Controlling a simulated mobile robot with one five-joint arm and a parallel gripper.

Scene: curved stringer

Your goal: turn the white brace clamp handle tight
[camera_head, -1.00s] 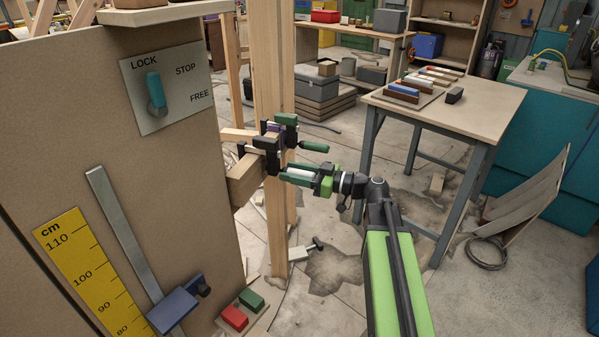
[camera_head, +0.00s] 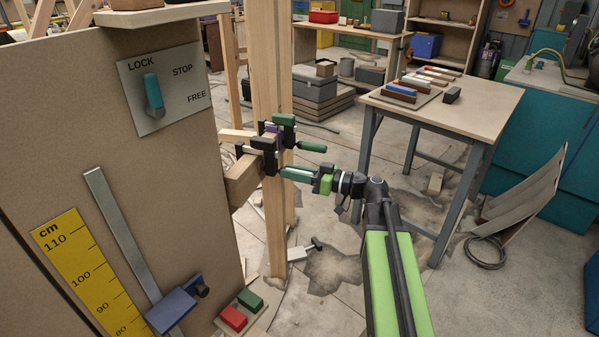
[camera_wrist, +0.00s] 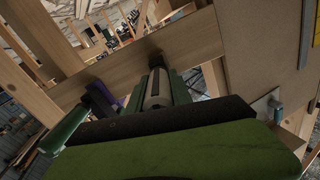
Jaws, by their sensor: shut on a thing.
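The white brace clamp handle (camera_wrist: 157,92) shows in the wrist view as a pale cylinder between the two green fingers of my gripper (camera_wrist: 162,82). My gripper is shut on it. In the head view my gripper (camera_head: 286,173) reaches left to the lower clamp (camera_head: 268,153) at the wooden post (camera_head: 272,90), and its fingers mostly hide the handle. The clamp sits where a wooden beam (camera_head: 241,180) meets the post. How tight the clamp is cannot be told.
Another clamp with a green handle (camera_head: 312,147) sits just above and behind. A brown panel (camera_head: 75,130) with a LOCK/STOP/FREE lever (camera_head: 153,90) stands at the left. A work table (camera_head: 455,107) is at the right.

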